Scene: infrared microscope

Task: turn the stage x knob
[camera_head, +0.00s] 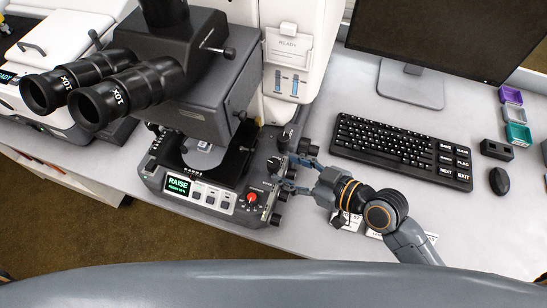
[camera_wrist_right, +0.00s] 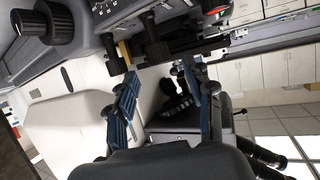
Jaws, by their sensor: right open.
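The microscope (camera_head: 205,110) stands left of centre in the head view, with several dark knobs on the right side of its base. My right gripper (camera_head: 292,174) reaches in from the right beside these knobs, fingers open. In the right wrist view the two blue-padded fingers of the right gripper (camera_wrist_right: 163,75) are apart, with a dark hanging knob (camera_wrist_right: 154,48) just beyond and between their tips. A second dark knob (camera_wrist_right: 112,55) hangs to its left. I cannot tell for certain which is the stage x knob, or whether a finger touches one. My left gripper is not in view.
A red knob (camera_head: 252,197) and a lit RAISE display (camera_head: 178,185) sit on the base front. A keyboard (camera_head: 400,148), a monitor (camera_head: 440,35), a mouse (camera_head: 499,181) and small coloured boxes (camera_head: 516,113) are to the right. The table front right of the microscope is partly clear.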

